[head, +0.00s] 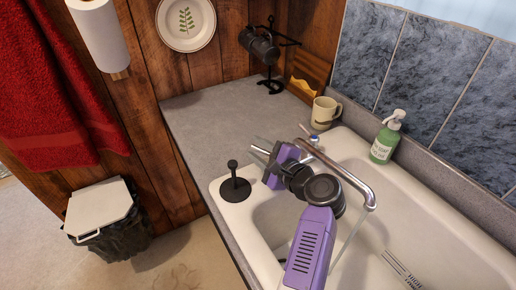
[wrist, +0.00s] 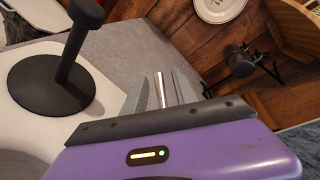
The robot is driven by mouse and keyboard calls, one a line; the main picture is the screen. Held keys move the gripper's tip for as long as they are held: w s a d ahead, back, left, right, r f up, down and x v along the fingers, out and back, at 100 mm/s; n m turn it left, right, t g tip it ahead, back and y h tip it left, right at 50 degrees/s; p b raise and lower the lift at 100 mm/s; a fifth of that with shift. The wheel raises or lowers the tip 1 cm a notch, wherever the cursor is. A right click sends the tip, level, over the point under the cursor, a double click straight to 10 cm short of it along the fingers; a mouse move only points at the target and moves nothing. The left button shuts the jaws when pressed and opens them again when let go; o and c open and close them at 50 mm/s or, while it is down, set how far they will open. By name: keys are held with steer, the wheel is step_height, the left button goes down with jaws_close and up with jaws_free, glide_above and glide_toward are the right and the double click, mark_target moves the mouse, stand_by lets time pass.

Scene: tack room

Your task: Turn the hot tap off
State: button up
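The chrome tap spout (head: 345,177) reaches over the white sink (head: 222,207), and a thin stream of water (head: 347,240) falls from it. A tap handle with a blue mark (head: 315,139) shows beside the spout base in the head view. My gripper (head: 262,151) is at the sink's back left, left of the spout. In the wrist view, my gripper (wrist: 162,88) is open, with a chrome rod (wrist: 160,90), apparently a tap lever, between its two fingers. Small gaps show on both sides of the rod. The rod's base and any hot marking are hidden behind my gripper.
A black plunger-like stand (head: 235,185) is on the sink corner, close left of my gripper; it also shows in the wrist view (wrist: 55,88). A mug (head: 325,112), a green soap bottle (head: 385,140) and a black mug rack (head: 270,60) stand behind. The grey counter (head: 205,120) is mostly clear.

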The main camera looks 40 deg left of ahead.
jaws_close()
steer(key=shift+f, duration=0.1)
stand_by(1.3)
